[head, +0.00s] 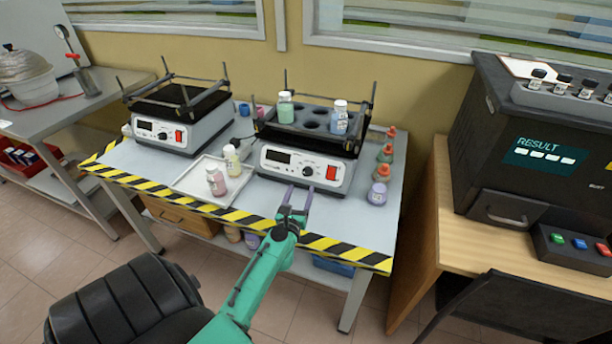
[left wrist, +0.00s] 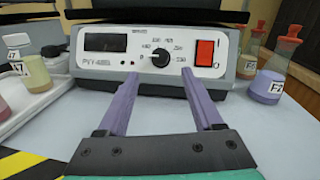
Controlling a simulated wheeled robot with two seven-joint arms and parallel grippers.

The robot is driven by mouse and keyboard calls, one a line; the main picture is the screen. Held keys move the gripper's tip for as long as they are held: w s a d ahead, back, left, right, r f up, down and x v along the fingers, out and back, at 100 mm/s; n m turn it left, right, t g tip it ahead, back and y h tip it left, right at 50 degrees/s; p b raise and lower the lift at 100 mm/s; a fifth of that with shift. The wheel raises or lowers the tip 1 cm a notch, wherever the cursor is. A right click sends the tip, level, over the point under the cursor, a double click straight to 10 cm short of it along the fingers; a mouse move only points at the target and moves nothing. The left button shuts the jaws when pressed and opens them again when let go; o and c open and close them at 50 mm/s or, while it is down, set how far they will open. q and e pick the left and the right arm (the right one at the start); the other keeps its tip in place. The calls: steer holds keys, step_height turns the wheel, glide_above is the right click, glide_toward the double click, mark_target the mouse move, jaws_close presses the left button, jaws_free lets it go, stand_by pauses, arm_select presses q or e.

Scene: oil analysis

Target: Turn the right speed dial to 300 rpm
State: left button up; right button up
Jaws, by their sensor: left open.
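The right shaker (head: 285,162) stands on the table with its front panel toward me. Its black speed dial (head: 308,171) sits between a dark display and a red switch. In the left wrist view the dial (left wrist: 160,58) shows near the panel's middle, with printed numbers around it too small to read surely. The display (left wrist: 106,42) looks blank. My left gripper (head: 296,197) is open and empty in front of this panel. In the left wrist view its two purple fingers (left wrist: 160,75) point at the panel, one on each side below the dial, apart from it. My right gripper is not in view.
A red switch (left wrist: 205,52) is close right of the dial. A white tray (head: 190,189) with bottles lies to the left. Several bottles (head: 378,192) stand to the right. The left shaker (head: 175,115) is further back. Striped tape (head: 235,217) marks the table's front edge.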

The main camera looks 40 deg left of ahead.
mark_target(306, 175)
arm_select(q)
steer(key=x, duration=0.7)
steer(key=shift+w+f+b, duration=0.1)
steer(key=shift+w+b, duration=0.1)
steer(key=shift+b, duration=0.2)
jaws_close()
steer(key=shift+m, duration=0.3)
